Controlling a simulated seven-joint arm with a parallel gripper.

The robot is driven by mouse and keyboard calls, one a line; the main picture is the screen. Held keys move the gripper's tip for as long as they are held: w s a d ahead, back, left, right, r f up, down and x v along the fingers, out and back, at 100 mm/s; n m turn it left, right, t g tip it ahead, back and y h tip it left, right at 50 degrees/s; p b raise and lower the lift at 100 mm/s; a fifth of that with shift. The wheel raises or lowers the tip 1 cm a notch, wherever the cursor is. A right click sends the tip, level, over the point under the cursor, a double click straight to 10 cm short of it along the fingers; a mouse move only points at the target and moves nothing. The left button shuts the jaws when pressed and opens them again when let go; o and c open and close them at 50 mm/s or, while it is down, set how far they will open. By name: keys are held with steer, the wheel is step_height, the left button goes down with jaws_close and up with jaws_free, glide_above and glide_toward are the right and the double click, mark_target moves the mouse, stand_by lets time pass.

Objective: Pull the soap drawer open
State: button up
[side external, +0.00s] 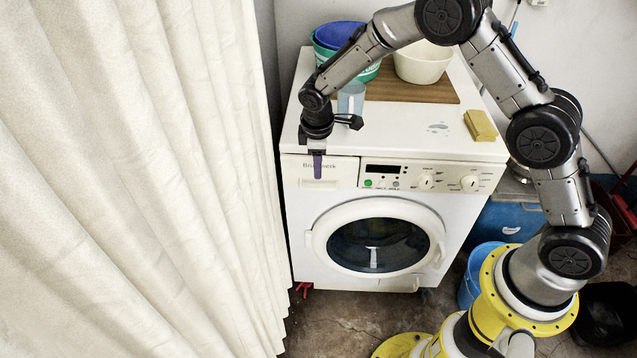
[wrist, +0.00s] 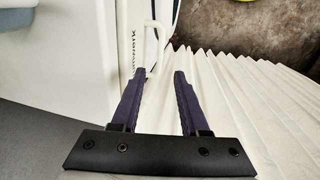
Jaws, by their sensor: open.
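The soap drawer (side external: 343,172) is the white panel at the top left of the washing machine's front, beside the control panel. It looks flush with the front, with brand lettering and a pale handle strip low on it. My gripper (side external: 317,175) points down in front of the drawer, its purple fingertips just above or at the handle strip. In the wrist view my gripper (wrist: 160,74) is open, with a clear gap between the two fingers. The lettered drawer front (wrist: 126,75) is beside the left finger there. I cannot tell whether a finger touches it.
The white washing machine (side external: 300,235) has a round door below. On top are a blue cup (side external: 351,98), basins (side external: 424,64), a wooden board (side external: 410,92) and a yellow sponge (side external: 480,125). A cream curtain (side external: 150,190) hangs close on the left.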

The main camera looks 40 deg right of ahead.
mark_target(318, 188)
steer(key=f, duration=0.6)
steer(key=w+d+f, duration=0.1)
steer(key=f, duration=0.2)
steer(key=shift+w+d, duration=0.1)
jaws_close()
stand_by(1.2)
